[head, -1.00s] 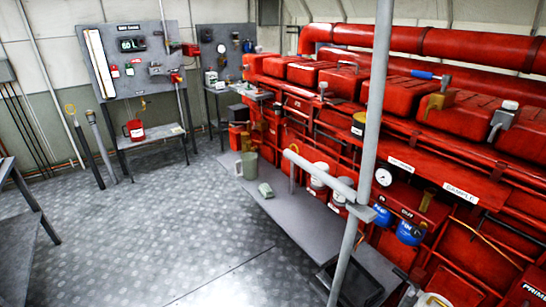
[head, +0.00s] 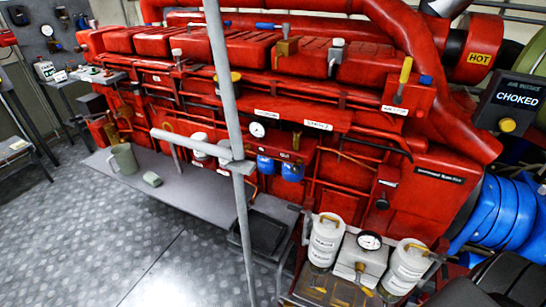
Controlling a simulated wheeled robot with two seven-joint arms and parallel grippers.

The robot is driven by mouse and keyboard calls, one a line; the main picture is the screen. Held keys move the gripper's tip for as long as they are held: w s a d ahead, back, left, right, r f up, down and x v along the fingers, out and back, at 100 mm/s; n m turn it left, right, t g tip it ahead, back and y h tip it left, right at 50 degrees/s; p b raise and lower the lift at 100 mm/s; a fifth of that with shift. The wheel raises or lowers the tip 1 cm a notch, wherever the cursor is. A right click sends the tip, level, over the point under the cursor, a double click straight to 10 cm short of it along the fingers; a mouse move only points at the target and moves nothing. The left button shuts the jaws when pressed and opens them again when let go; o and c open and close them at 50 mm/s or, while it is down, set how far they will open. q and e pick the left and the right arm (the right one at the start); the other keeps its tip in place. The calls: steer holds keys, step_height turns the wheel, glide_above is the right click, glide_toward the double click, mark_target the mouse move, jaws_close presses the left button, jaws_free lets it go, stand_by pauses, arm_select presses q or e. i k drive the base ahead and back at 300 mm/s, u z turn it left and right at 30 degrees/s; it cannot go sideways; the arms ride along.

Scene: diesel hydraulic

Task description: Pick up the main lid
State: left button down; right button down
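I cannot tell which part is the main lid. Two white labelled canisters, one left (head: 325,242) and one right (head: 408,268), stand at the lower right, each with a pale top and a brass-coloured handle. Between them is a pale block (head: 360,264) with a round gauge (head: 370,241) on top. A yellow-topped round cap (head: 228,76) sits on the red engine (head: 250,100), partly behind the grey post. Neither of my grippers shows in the head view.
A grey post (head: 232,120) with a side bar stands in front of the engine. A low grey bench (head: 200,190) carries a grey-green mug (head: 124,158). A display reading CHOKED (head: 518,100) and blue coils (head: 505,210) are at right. The floor (head: 90,240) at lower left is clear.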

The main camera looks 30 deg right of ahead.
mark_target(329, 230)
steer(key=z, duration=1.15)
